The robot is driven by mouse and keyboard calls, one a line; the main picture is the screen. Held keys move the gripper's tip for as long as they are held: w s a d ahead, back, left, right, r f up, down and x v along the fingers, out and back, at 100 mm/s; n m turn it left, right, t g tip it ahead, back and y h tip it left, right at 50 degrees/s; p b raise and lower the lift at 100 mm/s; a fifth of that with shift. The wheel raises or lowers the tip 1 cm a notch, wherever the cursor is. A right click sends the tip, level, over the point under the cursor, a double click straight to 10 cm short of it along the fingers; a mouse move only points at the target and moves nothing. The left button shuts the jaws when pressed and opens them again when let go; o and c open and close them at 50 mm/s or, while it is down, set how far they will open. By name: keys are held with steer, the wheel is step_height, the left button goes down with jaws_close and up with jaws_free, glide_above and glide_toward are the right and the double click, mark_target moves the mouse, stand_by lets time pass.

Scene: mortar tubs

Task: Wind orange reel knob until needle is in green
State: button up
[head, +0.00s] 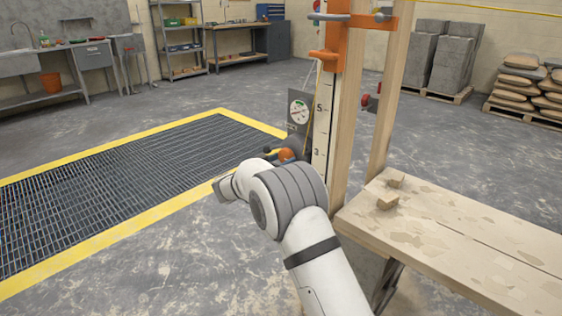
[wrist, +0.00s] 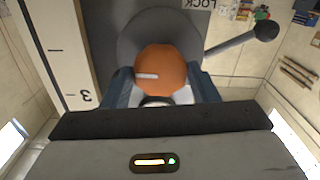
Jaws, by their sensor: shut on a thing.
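The orange reel knob (wrist: 162,75) fills the middle of the wrist view, with a pale mark on its left side. My gripper (wrist: 160,92) has its blue-grey fingers on both sides of the knob and is shut on it. In the head view the orange knob (head: 286,154) shows just beyond my wrist, partly hidden by my arm. The round gauge (head: 299,111) with a green part on its dial is on a grey plate above the knob. The needle is too small to read surely. The gauge is not seen in the wrist view.
A lever with a dark ball end (wrist: 266,30) sticks out right of the knob. A numbered scale board (head: 324,115) stands beside the gauge on a wooden post. A plank bench (head: 470,225) is at the right. A floor grating (head: 130,185) lies left.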

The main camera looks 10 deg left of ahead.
steer(key=m+b, duration=0.1)
steer(key=m, duration=0.4)
steer(key=shift+f, duration=0.1)
steer(key=m+b, duration=0.2)
steer(key=m, duration=0.3)
steer(key=shift+m, duration=0.3)
steer(key=m+b, duration=0.4)
steer(key=m, duration=0.2)
steer(key=shift+f+b, duration=0.15)
steer(key=shift+b, duration=0.25)
steer(key=shift+m+b, duration=1.7)
steer(key=shift+m, duration=0.6)
steer(key=o, duration=1)
steer(key=shift+r, duration=0.25)
